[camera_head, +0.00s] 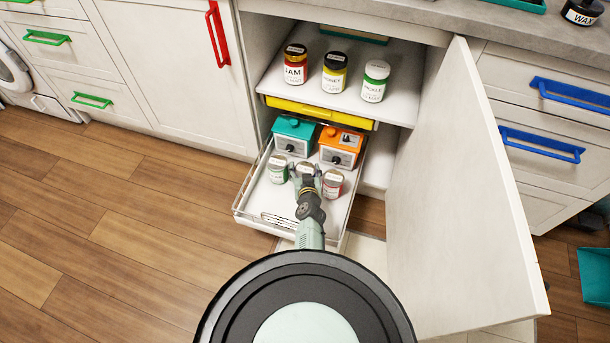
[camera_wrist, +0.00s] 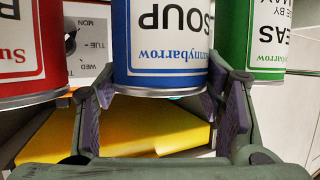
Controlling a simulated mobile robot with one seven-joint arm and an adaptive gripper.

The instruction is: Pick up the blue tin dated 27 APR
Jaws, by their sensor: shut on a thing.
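The blue tin (camera_wrist: 165,50) fills the middle of the wrist view, with an upside-down label reading SOUP and Sunnybarrow. Its date is out of view. My gripper (camera_wrist: 163,92) has a finger on each side of it and is shut on it. In the head view my gripper (camera_head: 306,184) reaches into the pulled-out drawer (camera_head: 260,209) and mostly hides this tin. I cannot tell whether the tin is clear of the drawer floor. A red tin (camera_wrist: 30,50) and a green tin (camera_wrist: 255,40) stand close on either side in the wrist view.
A teal box (camera_head: 293,127) and an orange box (camera_head: 341,141) with dials stand behind the tins. Above are a yellow tray (camera_head: 315,112) and a shelf with several jars. The open cabinet door (camera_head: 450,200) stands to the right. Floor is free on the left.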

